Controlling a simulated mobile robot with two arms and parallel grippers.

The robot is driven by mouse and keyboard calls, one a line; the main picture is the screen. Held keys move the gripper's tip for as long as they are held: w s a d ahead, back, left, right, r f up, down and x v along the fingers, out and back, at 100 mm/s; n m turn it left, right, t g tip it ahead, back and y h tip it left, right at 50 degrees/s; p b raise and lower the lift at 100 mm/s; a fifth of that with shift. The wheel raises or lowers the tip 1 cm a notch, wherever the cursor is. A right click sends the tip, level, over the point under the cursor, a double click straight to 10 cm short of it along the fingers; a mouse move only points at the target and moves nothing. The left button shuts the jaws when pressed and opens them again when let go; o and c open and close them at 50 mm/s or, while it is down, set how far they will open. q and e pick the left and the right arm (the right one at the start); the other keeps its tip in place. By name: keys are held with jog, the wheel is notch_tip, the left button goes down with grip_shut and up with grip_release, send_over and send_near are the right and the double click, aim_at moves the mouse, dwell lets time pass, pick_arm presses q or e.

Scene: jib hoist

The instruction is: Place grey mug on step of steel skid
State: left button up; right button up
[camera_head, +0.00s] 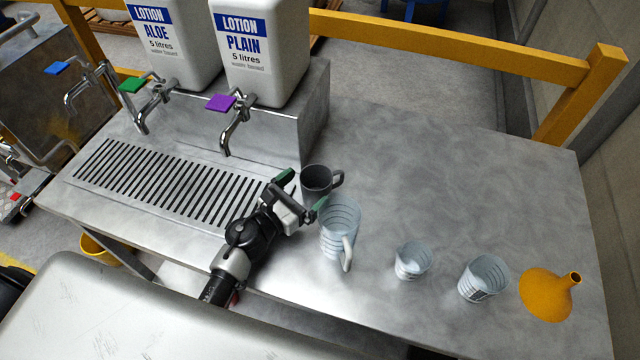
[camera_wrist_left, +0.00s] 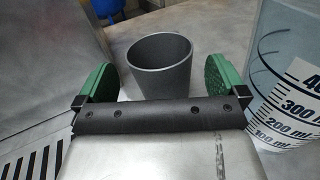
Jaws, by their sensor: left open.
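The grey mug (camera_head: 317,180) stands upright on the steel top (camera_head: 420,180), just right of the slotted drain grille. Its handle points right in the head view. My left gripper (camera_head: 301,194) is open at the near side of the mug, with one green pad to each side. In the left wrist view the mug (camera_wrist_left: 160,68) sits between and slightly beyond the pads (camera_wrist_left: 160,85); I see no clear contact. A raised steel block (camera_head: 290,130) carries the lotion jugs; I cannot tell whether it is the skid's step. My right gripper is not in view.
A clear measuring jug (camera_head: 340,230) stands close right of my left gripper. Two clear beakers (camera_head: 412,261) (camera_head: 484,279) and an orange funnel (camera_head: 548,294) stand farther right. Taps (camera_head: 235,125) overhang the grille (camera_head: 160,185). The steel top behind the beakers is clear.

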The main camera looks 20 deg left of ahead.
aim_at(315, 179)
pick_arm(q)
jog(key=shift+x, duration=1.5)
jog(key=c, duration=1)
